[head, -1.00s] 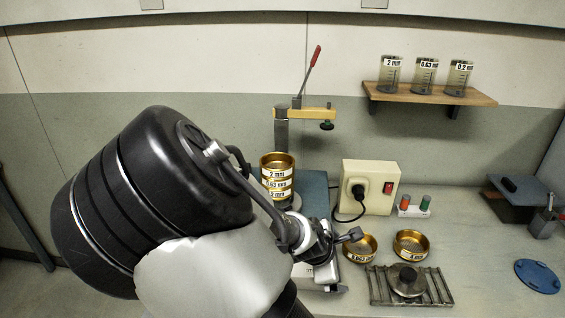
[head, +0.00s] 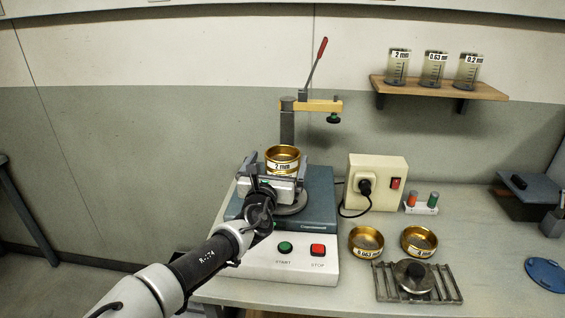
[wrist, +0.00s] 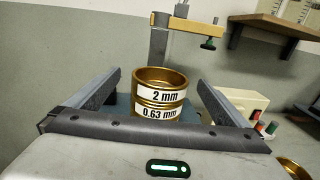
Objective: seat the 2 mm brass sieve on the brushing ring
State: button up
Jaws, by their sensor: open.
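The 2 mm brass sieve (head: 283,166) is the top of a brass stack on the shaker machine. It shows in the wrist view (wrist: 162,95), directly above the 0.63 mm sieve (wrist: 160,113). My gripper (head: 277,168) is open at the near side of the stack. In the wrist view its two fingers (wrist: 159,80) point toward the stack, one on each side, with visible gaps to the brass. The lower stack is hidden behind my gripper. I cannot tell for certain which thing is the brushing ring; a blue disc (head: 543,274) lies at the far right.
The shaker's clamp arm (head: 318,106) and red-tipped lever stand behind the stack. Two brass sieves, one left (head: 366,243) and one right (head: 419,243), sit on the bench. A beige socket box (head: 377,177) stands right of the shaker.

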aim_at(286, 146)
jog(key=w, duration=0.3)
jog(key=w+d, duration=0.1)
jog(key=w, duration=0.5)
jog(key=shift+d+f+p, duration=0.15)
jog(key=shift+f+p, duration=0.05)
jog(key=shift+p, duration=0.1)
jog(key=shift+c, duration=0.4)
jog(key=c, duration=1.1)
